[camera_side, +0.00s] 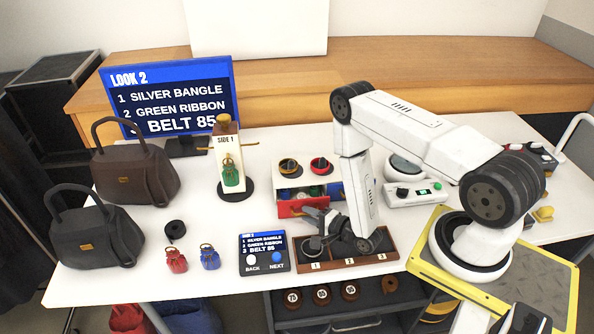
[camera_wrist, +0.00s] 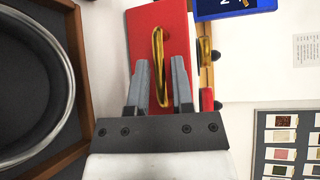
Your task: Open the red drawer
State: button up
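The red drawer (camera_side: 297,208) is at the front of a small white cabinet (camera_side: 336,177), partly behind my gripper in the side view. In the wrist view its red front (camera_wrist: 145,38) fills the upper middle, with a gold loop handle (camera_wrist: 156,60) standing out from it. My gripper (camera_side: 313,213) is at the drawer front. In the wrist view its two grey fingers (camera_wrist: 160,72) are apart, one on each side of the handle, with a gap visible on both sides. I cannot tell whether the drawer is pulled out at all.
A brown wooden tray (camera_side: 341,264) with numbered compartments lies just in front of the cabinet, under my gripper. A control panel (camera_side: 264,253), red and blue pouches (camera_side: 210,257) and a ribbon stand (camera_side: 228,160) are to the left. Dark handbags (camera_side: 133,174) stand farther left.

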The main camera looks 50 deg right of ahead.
jog(key=shift+s+r, duration=0.15)
jog(key=shift+s, duration=0.95)
jog(key=shift+s+r, duration=0.2)
jog(key=shift+s, duration=0.9)
jog(key=shift+s+r, duration=0.15)
jog(key=shift+s, duration=0.95)
